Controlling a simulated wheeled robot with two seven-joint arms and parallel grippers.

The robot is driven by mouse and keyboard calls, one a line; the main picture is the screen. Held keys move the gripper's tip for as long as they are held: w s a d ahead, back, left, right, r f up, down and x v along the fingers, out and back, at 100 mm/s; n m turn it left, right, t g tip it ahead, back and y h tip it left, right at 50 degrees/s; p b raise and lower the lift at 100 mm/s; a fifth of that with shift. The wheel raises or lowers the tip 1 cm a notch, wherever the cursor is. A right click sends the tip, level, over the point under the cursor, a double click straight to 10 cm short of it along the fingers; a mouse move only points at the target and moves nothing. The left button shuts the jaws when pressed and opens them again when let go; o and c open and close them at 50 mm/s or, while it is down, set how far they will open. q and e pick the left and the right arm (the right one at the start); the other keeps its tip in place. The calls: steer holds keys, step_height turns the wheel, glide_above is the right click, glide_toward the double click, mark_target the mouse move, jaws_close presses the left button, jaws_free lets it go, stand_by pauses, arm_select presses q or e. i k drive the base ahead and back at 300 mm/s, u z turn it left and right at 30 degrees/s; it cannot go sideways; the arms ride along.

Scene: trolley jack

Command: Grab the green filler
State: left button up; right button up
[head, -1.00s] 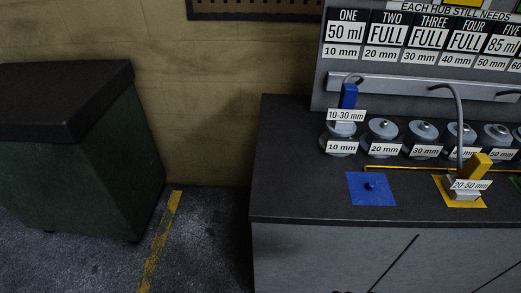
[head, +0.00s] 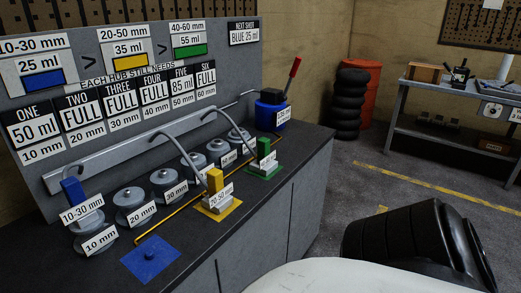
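The green filler (head: 264,151) stands upright on its green pad (head: 276,171) at the right part of the dark bench, with a pale label on its front. A grey hose is near its top. The yellow filler (head: 216,182) stands on a yellow pad to its left. The blue filler (head: 72,191), labelled 10-30 mm, sits on the 10 mm hub (head: 97,243). The blue pad (head: 150,259) has only a small peg on it. Neither of my grippers is in view, so nothing shows near the green filler.
A row of several grey hubs runs behind the fillers. A thin yellow rail (head: 180,214) runs between them. A blue container (head: 271,115) with a red lever stands at the bench's far end. Stacked tyres (head: 350,103), a red drum (head: 385,95) and a workbench (head: 450,120) stand beyond open floor.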

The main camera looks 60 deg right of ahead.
mark_target(265, 164)
steer(key=z, duration=3.9)
steer(key=i, duration=1.15)
steer(key=u, duration=3)
